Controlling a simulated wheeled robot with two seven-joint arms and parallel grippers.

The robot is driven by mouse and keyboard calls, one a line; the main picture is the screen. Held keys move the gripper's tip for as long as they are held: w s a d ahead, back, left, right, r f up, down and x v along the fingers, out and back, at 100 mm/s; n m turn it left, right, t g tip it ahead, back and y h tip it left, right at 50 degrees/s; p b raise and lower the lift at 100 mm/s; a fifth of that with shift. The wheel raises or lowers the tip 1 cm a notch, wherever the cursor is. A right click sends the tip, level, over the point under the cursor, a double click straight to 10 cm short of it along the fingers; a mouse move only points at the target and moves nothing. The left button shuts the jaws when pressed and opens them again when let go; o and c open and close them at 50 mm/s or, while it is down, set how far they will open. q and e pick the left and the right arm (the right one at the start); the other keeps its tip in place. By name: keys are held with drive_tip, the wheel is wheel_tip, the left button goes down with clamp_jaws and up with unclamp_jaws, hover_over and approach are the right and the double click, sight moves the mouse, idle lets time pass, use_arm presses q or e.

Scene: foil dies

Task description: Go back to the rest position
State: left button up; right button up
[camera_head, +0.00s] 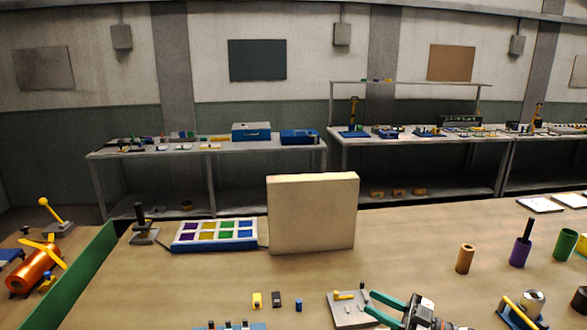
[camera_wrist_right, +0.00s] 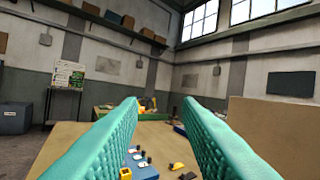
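My right gripper (camera_head: 384,308) comes in at the bottom of the head view, low over the front of the table. Its two teal fingers are spread apart with nothing between them. The fingers also show in the right wrist view (camera_wrist_right: 162,130), wide apart, with the room and the table beyond. The right gripper is beside a small grey plate (camera_head: 348,312) with a yellow-handled part on it. My left gripper is not in the head view.
A beige upright block (camera_head: 312,213) stands mid-table. Left of it is a blue-and-white tray (camera_head: 215,236) with coloured squares. A green divider (camera_head: 80,282) edges the left. Small dies (camera_head: 277,299) lie in front. Several cylinders (camera_head: 465,258) stand at right. The table between block and cylinders is clear.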

drive_tip(key=s+a+f+m+t+h, duration=0.1)
drive_tip(key=s+f+m+t+h, duration=0.25)
drive_tip(key=f+m+h, duration=0.3)
drive_tip(key=s+a+f+m+t+h, duration=0.2)
drive_tip(key=s+f+m+h, duration=0.3)
drive_tip(key=h, duration=0.3)
drive_tip(key=s+d+f+m+g+h, duration=0.1)
drive_tip(key=s+d+f+g+h, duration=0.3)
drive_tip(key=s, duration=0.8)
drive_tip(key=s+d+f+g, duration=0.1)
drive_tip(key=s+g, duration=0.6)
drive_tip(key=s, duration=0.5)
wheel_tip(320, 180, down, 35)
drive_tip(key=s+g+b, duration=0.2)
drive_tip(key=b, duration=0.8)
drive_tip(key=s+d+f+b, duration=0.1)
drive_tip(key=s+f+b, duration=0.3)
drive_tip(key=s+f, duration=0.4)
drive_tip(key=s+d+f+b, duration=0.2)
drive_tip(key=s+f, duration=0.6)
drive_tip(key=f, duration=0.8)
drive_tip(key=shift+f+g+b, duration=0.3)
drive_tip(key=shift+g+b, duration=0.05)
drive_tip(key=shift+b, duration=0.5)
